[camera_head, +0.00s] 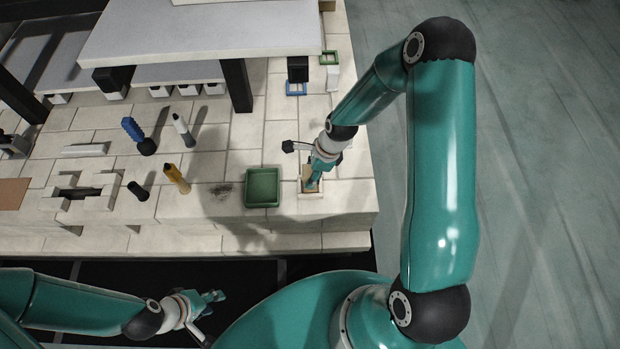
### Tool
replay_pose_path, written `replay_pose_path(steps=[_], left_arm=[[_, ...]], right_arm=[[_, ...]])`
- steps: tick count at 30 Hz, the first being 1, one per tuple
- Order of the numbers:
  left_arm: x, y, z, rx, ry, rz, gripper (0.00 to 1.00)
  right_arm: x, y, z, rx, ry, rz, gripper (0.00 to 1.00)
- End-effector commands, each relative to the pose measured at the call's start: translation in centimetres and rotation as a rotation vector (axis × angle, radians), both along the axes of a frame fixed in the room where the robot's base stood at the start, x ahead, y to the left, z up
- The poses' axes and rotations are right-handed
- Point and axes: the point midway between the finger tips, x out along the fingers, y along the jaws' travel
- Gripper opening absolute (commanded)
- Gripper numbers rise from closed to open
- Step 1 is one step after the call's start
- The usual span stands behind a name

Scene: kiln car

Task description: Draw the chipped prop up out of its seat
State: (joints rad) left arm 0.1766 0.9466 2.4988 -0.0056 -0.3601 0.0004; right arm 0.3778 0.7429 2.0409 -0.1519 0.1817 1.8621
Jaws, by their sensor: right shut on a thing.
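A small cream seat (311,194) stands near the front right corner of the tiled deck, just right of a green tray. My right gripper (312,184) points down into this seat from above and is shut on the tan chipped prop (305,173). Only a narrow strip of the prop shows beside the fingers. Its chip and its lower end are hidden, and I cannot tell whether it is still fully seated. My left gripper (214,314) is low in front of the deck, empty, with its fingers apart.
The green tray (263,203) is empty. A raised grey shelf (200,30) on dark posts overhangs the back. Small blue and green-rimmed blocks stand behind my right wrist.

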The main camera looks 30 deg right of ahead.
Motion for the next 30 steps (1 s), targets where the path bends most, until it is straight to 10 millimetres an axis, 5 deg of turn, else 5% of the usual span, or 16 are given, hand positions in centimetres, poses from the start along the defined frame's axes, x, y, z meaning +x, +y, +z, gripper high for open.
replay_pose_path(steps=[30], left_arm=[[0.0,0.0,2.7,0.000,0.000,0.000,0.40]], right_arm=[[0.0,0.0,4.5,0.000,0.000,0.000,0.00]])
